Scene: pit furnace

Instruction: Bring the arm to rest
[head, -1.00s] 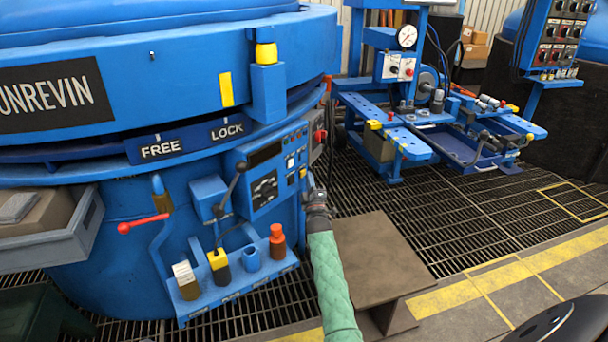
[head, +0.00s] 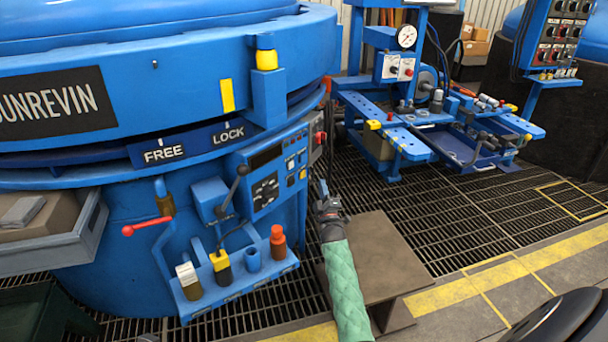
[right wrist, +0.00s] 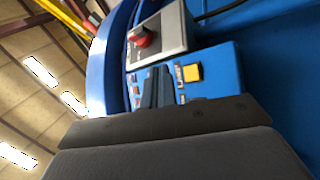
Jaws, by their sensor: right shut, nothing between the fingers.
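My right gripper (head: 325,190) is at the end of my arm in its green quilted sleeve, in the middle of the head view. It is shut and empty, pointing away from me, to the right of the furnace's control panel (head: 272,172) and apart from it. In the right wrist view the closed dark fingers (right wrist: 155,88) show in front of the blue panel with a yellow button (right wrist: 192,72) and a red knob on a grey box (right wrist: 157,35). My left gripper is in neither view.
The blue round furnace (head: 120,230) fills the left, with a red-ended lever (head: 146,226) and a small shelf (head: 240,285) of bottles. A brown metal stand (head: 370,255) is beside my right arm. A blue workbench (head: 410,140) stands behind. Open grating floor (head: 450,215) lies to the right.

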